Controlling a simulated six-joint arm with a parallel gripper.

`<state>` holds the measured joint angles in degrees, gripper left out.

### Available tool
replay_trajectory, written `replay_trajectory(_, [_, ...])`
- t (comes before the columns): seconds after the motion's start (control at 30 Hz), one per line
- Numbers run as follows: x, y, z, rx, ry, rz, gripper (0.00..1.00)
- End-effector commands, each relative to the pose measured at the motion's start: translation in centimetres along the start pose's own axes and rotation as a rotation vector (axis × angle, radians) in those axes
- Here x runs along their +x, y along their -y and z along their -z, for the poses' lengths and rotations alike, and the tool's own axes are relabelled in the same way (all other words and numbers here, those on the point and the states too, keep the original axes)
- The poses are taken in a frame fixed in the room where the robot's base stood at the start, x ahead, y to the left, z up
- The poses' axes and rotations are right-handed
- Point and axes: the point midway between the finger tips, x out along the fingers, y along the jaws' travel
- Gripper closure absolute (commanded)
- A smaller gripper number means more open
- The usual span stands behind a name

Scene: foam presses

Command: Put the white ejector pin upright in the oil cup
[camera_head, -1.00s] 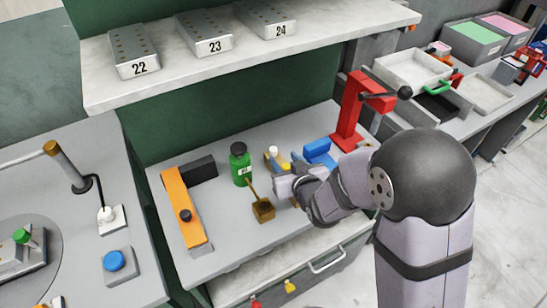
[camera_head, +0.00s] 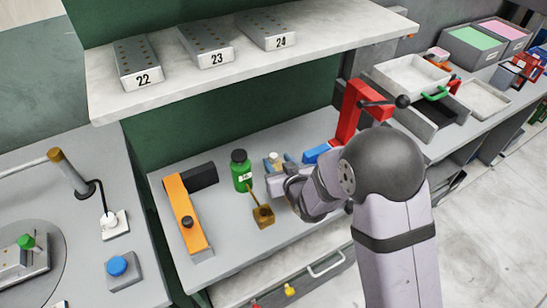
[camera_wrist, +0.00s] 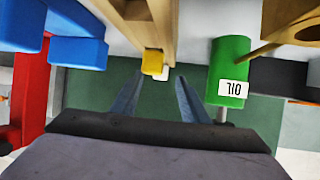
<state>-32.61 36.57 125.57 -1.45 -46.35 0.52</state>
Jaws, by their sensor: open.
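The white ejector pin (camera_head: 273,156) shows as a pale end at the tan wooden holder behind my gripper. In the wrist view its white end (camera_wrist: 161,74) peeks out beside a yellow end (camera_wrist: 152,62) near the tan holder (camera_wrist: 150,25). My gripper (camera_wrist: 160,98) is open, with the white end in line with the gap between its fingers and nothing seen held. In the head view my gripper (camera_head: 282,168) largely hides the holder. The brass oil cup (camera_head: 264,216) stands at the front left of my gripper, with a thin brown stick leaning out of it.
A green oil bottle (camera_head: 241,173) stands behind the cup and shows close by in the wrist view (camera_wrist: 229,65). An orange-and-black fixture (camera_head: 188,212) is at left. Blue blocks (camera_head: 318,153) and a red press (camera_head: 350,112) are at right. A shelf (camera_head: 180,82) overhangs the back.

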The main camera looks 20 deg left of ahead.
Motion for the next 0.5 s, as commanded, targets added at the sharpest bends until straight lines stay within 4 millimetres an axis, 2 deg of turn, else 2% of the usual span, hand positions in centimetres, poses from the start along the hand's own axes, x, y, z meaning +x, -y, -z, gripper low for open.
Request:
replay_trajectory(0.2, [2.1,0.1,0.1,0.0,0.001,0.0,0.59])
replay_trajectory(0.5, [2.8,0.1,-0.1,0.0,0.0,0.0,0.59])
